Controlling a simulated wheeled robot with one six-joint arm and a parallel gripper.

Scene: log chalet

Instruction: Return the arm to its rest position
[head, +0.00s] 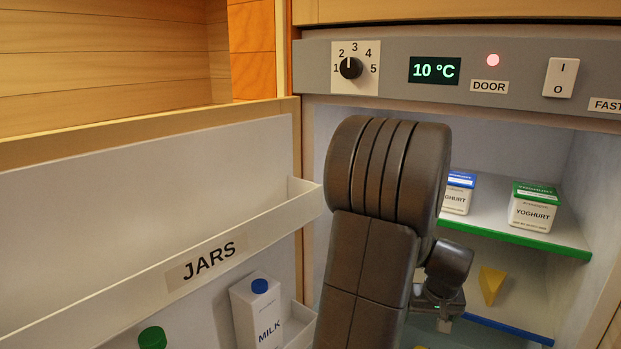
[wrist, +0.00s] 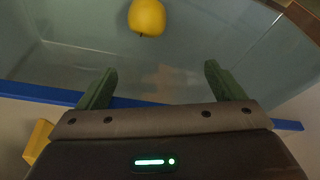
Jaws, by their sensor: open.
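My arm reaches into an open fridge in the head view, and its dark links hide part of the interior. My gripper shows only partly at the lower right there. In the wrist view my gripper (wrist: 160,88) is open, with its two green fingers apart and nothing between them. A yellow round fruit (wrist: 147,17) lies beyond the fingertips in a see-through drawer or bin (wrist: 60,60). A blue-edged shelf (wrist: 40,94) crosses the wrist view near the fingers. The same blue edge (head: 508,330) shows in the head view.
A green-edged shelf (head: 520,236) holds a green-lidded yoghurt (head: 533,209) and a blue-lidded yoghurt (head: 457,194). A yellow wedge (head: 491,285) is below. The open door (head: 150,215) at left has a JARS rack (head: 245,245) and a milk carton (head: 259,312). The control panel (head: 400,65) is above.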

